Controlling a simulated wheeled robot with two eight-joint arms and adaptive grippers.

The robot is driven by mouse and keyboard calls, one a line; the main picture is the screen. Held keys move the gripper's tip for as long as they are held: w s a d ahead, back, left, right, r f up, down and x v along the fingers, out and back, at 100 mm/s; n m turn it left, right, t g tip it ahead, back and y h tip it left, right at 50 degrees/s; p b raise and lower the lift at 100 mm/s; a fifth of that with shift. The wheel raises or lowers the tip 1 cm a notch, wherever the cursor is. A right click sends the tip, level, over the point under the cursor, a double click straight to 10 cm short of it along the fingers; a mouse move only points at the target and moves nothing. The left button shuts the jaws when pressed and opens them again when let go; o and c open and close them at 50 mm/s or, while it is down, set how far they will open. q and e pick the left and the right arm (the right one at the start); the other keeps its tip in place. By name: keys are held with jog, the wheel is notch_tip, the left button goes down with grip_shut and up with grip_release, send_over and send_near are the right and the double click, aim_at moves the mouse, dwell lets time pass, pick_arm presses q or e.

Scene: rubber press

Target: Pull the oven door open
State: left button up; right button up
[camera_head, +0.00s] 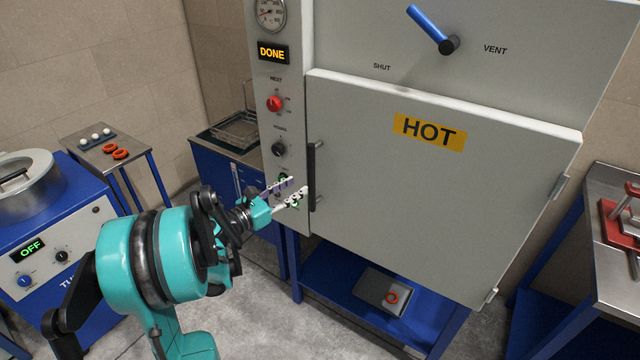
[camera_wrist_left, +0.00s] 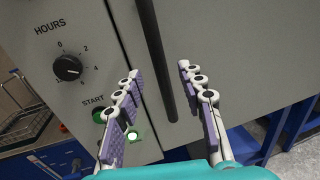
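The oven door (camera_head: 430,200) is a large grey panel with a yellow HOT label (camera_head: 429,132); it appears shut against the oven front. Its black vertical bar handle (camera_head: 311,162) is at the door's left edge, and hinges show on the right edge. My left gripper (camera_head: 289,190) is at the lower part of the handle. In the left wrist view the gripper (camera_wrist_left: 158,92) is open. The handle (camera_wrist_left: 157,55) shows in the gap between the two fingers, closer to the right one; I cannot tell whether they touch it. My right gripper is out of view.
A blue machine (camera_head: 60,250) stands at left, a steel bench (camera_head: 610,260) at right. Grey floor lies in front.

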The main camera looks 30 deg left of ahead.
aim_at(309, 178)
pick_arm(q)
jog(key=b+x, duration=0.1)
jog(key=x, duration=0.6)
jog(key=shift+w+b, duration=0.4)
jog(key=shift+w, duration=0.05)
grip_shut()
